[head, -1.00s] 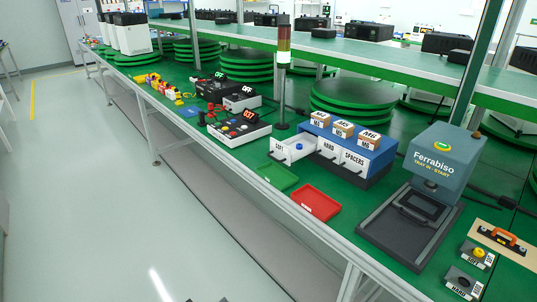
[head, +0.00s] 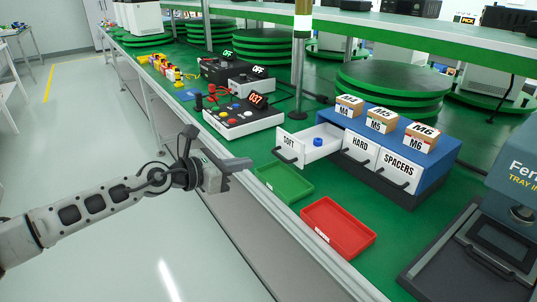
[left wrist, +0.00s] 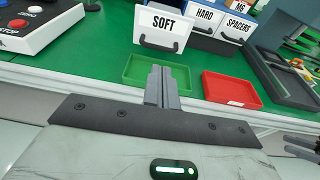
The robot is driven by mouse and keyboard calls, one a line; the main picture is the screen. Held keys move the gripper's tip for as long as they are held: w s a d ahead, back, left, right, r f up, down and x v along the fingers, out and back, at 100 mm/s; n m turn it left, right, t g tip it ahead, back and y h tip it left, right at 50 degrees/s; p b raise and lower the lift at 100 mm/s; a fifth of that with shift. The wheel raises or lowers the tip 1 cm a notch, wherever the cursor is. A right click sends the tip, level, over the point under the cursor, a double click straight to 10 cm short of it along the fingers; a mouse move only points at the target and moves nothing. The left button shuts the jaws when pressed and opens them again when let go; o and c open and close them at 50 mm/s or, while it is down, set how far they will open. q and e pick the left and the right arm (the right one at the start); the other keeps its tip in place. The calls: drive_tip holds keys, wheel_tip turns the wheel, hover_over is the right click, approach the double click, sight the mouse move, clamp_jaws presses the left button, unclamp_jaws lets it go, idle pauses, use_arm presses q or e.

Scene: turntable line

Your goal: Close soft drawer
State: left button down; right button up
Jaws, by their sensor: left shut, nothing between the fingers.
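The soft drawer (head: 291,146) is pulled out of the blue cabinet (head: 438,165), at its left end, and a blue round piece (head: 318,141) lies inside. Its white front with the label SOFT and a dark handle also shows in the left wrist view (left wrist: 162,28). My left gripper (head: 240,166) is shut and empty. It is in front of the bench edge, left of the drawer and apart from it. In the left wrist view its fingers (left wrist: 162,86) appear over the green tray, pointing toward the drawer front. My right gripper is not seen in the head view.
A green tray (head: 300,190) and a red tray (head: 357,244) lie before the cabinet. The HARD drawer (head: 359,148) and SPACERS drawer (head: 398,168) are shut. A button box (head: 220,121) is left of the soft drawer. A light tower (head: 299,70) stands behind.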

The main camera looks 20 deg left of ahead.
sight(278, 157)
use_arm(q)
drive_tip(key=x, duration=0.7)
drive_tip(key=shift+w, duration=0.2)
drive_tip(key=shift+w+d+f+b, duration=0.1)
drive_tip(key=shift+w+d+b, duration=0.15)
drive_tip(key=shift+b, duration=0.05)
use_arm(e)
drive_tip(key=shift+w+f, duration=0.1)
